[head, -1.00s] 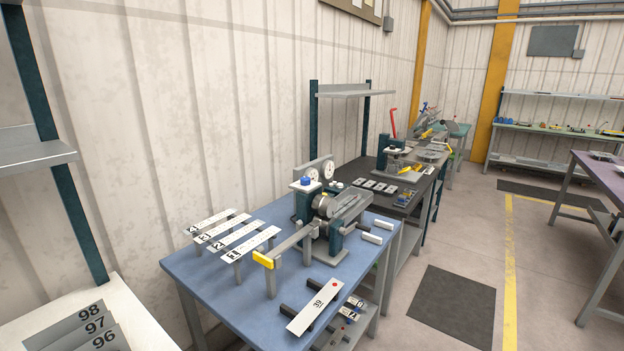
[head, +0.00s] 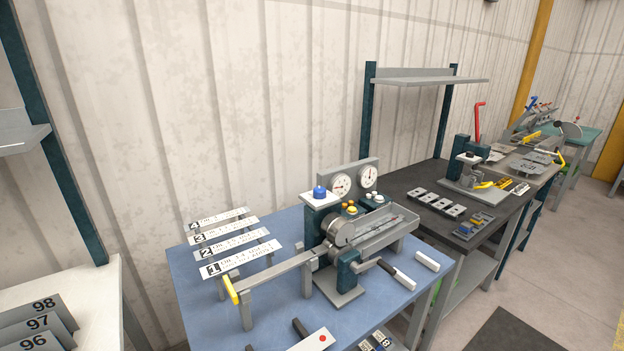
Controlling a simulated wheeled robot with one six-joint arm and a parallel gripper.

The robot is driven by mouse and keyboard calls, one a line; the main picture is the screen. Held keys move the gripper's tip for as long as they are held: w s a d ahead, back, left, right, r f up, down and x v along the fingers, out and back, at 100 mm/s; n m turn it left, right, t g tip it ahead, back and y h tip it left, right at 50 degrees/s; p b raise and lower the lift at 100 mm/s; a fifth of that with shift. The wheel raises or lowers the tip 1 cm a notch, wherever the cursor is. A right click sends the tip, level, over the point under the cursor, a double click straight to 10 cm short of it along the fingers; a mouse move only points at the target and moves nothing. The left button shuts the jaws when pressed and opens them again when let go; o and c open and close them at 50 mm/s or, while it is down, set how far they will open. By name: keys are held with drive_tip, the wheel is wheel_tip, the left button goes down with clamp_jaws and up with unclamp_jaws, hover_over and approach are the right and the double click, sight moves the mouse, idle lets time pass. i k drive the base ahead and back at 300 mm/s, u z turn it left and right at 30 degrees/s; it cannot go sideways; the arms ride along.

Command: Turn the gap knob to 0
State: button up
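The panel bender (head: 345,250) stands on a blue-topped table in the middle of the view. A blue knob (head: 320,191) sits on a white plate on top of its left post. I cannot tell from here whether it is the gap knob, and its setting is too small to read. Two round white gauges, one on the left (head: 341,184) and one on the right (head: 368,176), are set in a grey panel behind the knob. My gripper is not in view.
Numbered strips (head: 240,262) stand on a rack at the table's left. A yellow-ended bar (head: 231,290) juts out at the front left. Handles (head: 402,278) stick out at the right. A black-topped bench (head: 425,217) stands beyond. Bare blue tabletop (head: 200,315) shows at the left.

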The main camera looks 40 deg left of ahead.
sight(318, 192)
drive_tip(key=u, duration=0.65)
drive_tip(key=i, duration=1)
drive_tip(key=u, duration=1.05)
